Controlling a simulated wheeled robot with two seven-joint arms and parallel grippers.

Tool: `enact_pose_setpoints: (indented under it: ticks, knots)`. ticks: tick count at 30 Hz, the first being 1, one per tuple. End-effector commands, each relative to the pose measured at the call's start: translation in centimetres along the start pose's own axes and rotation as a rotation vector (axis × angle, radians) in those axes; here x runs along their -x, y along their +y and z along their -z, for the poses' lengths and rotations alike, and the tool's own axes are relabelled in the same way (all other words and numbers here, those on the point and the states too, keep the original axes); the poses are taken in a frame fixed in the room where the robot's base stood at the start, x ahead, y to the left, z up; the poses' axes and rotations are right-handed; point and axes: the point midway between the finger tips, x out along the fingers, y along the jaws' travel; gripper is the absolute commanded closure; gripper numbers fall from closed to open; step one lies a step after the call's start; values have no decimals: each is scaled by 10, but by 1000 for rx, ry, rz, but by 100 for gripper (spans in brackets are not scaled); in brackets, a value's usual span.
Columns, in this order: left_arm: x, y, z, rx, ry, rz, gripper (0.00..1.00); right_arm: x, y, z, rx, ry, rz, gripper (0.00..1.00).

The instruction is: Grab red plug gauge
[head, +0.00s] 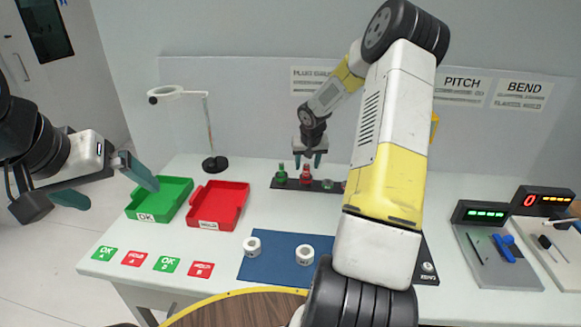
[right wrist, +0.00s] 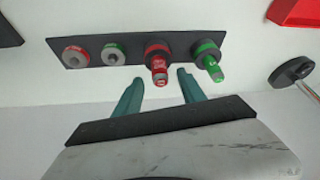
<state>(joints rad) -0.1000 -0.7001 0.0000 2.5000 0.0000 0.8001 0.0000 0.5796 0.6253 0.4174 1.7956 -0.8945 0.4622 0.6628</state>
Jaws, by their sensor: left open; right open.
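The red plug gauge (head: 306,174) stands upright in a dark rack (head: 328,188) at the back of the table, beside a green plug gauge (head: 282,174). My right gripper (head: 311,160) is open, just above the red gauge in the head view. In the right wrist view the red plug gauge (right wrist: 159,62) shows just beyond the gap between my two open fingertips (right wrist: 160,80), with nothing held. The green plug gauge (right wrist: 209,60) stands close beside the right-hand finger there. My left gripper (head: 115,195) is open and empty, at the left of the head view.
A green tray (head: 160,198) and red tray (head: 217,205) lie left, near a lamp stand (head: 215,163). White rings (head: 252,246) rest on a blue mat (head: 270,267). My right arm hides part of the table.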

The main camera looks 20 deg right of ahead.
Motion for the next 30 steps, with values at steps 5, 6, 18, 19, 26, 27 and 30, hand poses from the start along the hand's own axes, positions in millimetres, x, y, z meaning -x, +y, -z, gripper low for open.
enact_pose_setpoints:
  ticks: [5,6,18,19,26,27,30]
  knots:
    - [0,0,0,0,0,0,0,-18,-1,0,1,-1,0,52]
    - [0,0,0,0,0,0,0,-19,-1,0,1,0,0,52]
    - [0,0,0,0,0,0,0,-19,-1,0,1,0,0,92]
    - [0,0,0,0,0,0,0,-19,-1,0,1,0,0,98]
    - [0,0,0,0,0,0,0,-18,-1,0,1,1,0,100]
    - [0,0,0,0,0,0,0,-18,-1,0,1,1,0,100]
    - [0,0,0,0,0,0,0,-17,-1,1,1,1,0,100]
